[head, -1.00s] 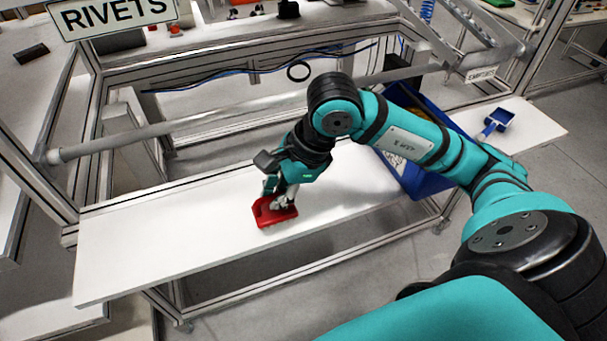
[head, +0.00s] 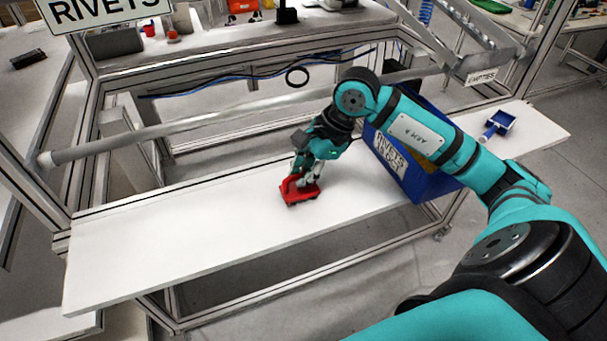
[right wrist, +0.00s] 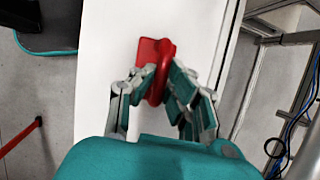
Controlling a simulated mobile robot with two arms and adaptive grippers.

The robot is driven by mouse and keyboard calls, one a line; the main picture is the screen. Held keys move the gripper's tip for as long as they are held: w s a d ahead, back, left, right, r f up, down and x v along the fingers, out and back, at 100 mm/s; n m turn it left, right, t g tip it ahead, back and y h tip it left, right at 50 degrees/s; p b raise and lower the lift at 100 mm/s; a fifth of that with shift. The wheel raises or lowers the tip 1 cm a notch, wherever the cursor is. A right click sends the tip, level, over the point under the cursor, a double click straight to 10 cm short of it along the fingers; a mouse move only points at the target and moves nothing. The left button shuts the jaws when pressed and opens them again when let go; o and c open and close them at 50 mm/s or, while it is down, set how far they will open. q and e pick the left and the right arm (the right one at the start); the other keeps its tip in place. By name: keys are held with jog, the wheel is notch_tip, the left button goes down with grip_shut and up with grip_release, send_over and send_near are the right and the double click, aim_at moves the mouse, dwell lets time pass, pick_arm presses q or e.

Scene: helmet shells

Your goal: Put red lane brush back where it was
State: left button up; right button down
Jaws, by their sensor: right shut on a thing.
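The red lane brush (head: 292,195) is over the middle of the long white shelf board (head: 150,240). Its dark underside faces the board; I cannot tell whether it touches the board or is just above it. My right gripper (head: 306,181) is shut on the brush's handle from above. In the right wrist view the fingers (right wrist: 158,88) close on both sides of the red handle (right wrist: 160,58), with the brush's flat red part beyond it. My left gripper is not in view.
A blue bin (head: 432,186) with a rivets label stands on the board to the right of the brush, partly behind my arm. A blue dustpan-like tool (head: 498,123) lies at the board's right end. The board's left part is clear. A grey rail (head: 215,120) runs behind.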

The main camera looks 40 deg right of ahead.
jog(key=shift+f+b, duration=0.15)
jog(key=shift+b, duration=0.15)
jog(key=c, duration=1.4)
grip_release()
jog(key=shift+r, duration=0.2)
jog(key=shift+d+r, duration=0.1)
jog(key=shift+r, duration=0.1)
jog(key=b+v, duration=0.1)
jog(key=v, duration=1)
jog(key=shift+s+d+r, duration=0.1)
jog(key=shift+s+r, duration=0.1)
jog(key=shift+r, duration=0.1)
